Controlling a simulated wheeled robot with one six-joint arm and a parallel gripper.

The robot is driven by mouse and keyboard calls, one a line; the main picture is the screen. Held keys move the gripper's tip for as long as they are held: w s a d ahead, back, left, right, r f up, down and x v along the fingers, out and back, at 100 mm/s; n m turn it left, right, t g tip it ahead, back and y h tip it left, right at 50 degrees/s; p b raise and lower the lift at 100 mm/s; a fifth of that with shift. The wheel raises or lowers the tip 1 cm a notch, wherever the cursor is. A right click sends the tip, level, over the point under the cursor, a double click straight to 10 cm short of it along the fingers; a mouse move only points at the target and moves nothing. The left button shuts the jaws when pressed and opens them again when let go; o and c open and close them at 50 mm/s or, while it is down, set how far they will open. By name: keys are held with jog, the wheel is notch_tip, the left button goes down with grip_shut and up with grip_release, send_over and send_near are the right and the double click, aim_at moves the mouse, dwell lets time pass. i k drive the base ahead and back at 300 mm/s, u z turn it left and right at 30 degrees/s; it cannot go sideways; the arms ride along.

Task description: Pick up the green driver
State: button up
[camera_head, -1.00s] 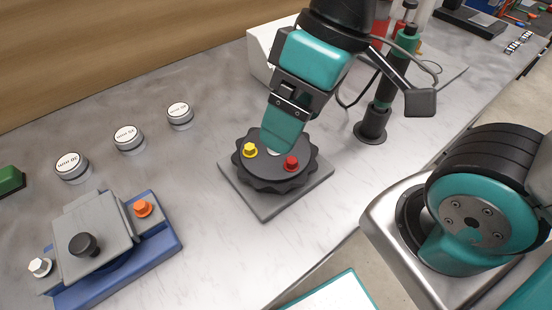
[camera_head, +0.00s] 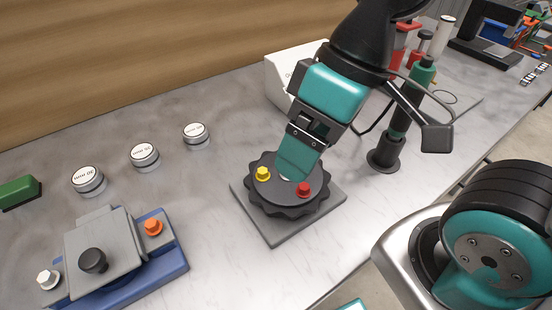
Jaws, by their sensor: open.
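An upright green and black tool (camera_head: 403,112), which looks like the green driver, stands in a round black base right of my gripper. My gripper (camera_head: 294,168), with teal fingers, points down over a black scalloped dial (camera_head: 288,196) on a grey plate. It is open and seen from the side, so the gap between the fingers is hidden. Its tips are near the dial's top, between a yellow peg (camera_head: 263,174) and a red peg (camera_head: 303,190). I cannot tell whether they touch.
Several round labelled weights, one nearest (camera_head: 88,180), stand on the left. A blue-based fixture (camera_head: 165,265) with orange and white pegs is at front left. A green block (camera_head: 18,193) lies at far left. A white box (camera_head: 285,75) and red tools (camera_head: 422,45) stand behind.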

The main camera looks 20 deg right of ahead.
aim_at(423, 71)
jog(key=u, duration=0.65)
jog(key=k, duration=1.4)
jog(key=z, duration=0.3)
jog(key=i, duration=0.35)
jog(key=z, duration=0.05)
